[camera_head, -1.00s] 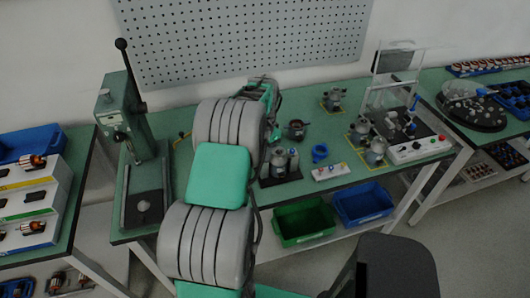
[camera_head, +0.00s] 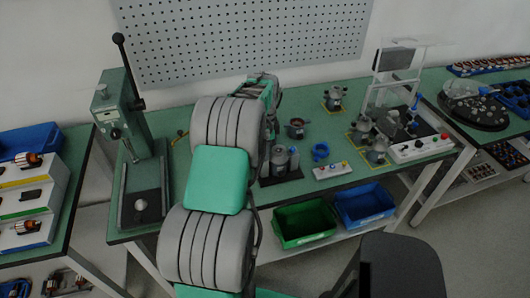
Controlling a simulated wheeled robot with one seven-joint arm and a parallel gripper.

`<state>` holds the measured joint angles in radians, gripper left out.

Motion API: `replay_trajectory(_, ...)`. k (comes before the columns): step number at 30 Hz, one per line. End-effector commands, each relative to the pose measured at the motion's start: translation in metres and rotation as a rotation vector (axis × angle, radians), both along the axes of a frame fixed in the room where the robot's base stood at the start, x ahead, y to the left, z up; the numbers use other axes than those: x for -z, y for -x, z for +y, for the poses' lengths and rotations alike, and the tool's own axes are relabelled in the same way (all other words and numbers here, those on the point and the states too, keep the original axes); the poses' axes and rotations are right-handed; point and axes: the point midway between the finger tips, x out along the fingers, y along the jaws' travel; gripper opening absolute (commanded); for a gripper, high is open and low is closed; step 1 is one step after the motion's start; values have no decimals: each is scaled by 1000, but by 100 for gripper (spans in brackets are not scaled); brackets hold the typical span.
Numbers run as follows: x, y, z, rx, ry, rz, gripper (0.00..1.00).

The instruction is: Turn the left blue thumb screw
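Small blue parts (camera_head: 414,104) show on the test fixture at the right end of the green bench. They are too small for me to tell which one is the left thumb screw. The fixture has a white control box (camera_head: 420,147) with coloured buttons in front. My arm reaches over the bench left of centre, and its far end (camera_head: 268,90) is near the pegboard, well left of the fixture. My gripper's fingers are not clearly visible there, so I cannot tell whether they are open or shut.
A lever press (camera_head: 122,115) stands at the bench's left. Several metal stator parts, a blue ring (camera_head: 320,152) and a small button box (camera_head: 332,171) lie on the bench. Green (camera_head: 304,224) and blue (camera_head: 364,205) bins sit below its front edge. A dark chair (camera_head: 400,266) stands in front.

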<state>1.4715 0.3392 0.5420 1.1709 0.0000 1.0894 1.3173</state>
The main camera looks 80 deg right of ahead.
Motion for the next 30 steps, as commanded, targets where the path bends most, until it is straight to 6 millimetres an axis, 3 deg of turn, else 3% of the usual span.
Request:
replay_trajectory(9,0,0,0,141,1,0,0)
replay_trajectory(25,-1,0,0,170,1,0,0)
replay_trajectory(26,-1,0,0,170,1,0,18)
replay_trajectory(30,-1,0,0,170,0,0,30)
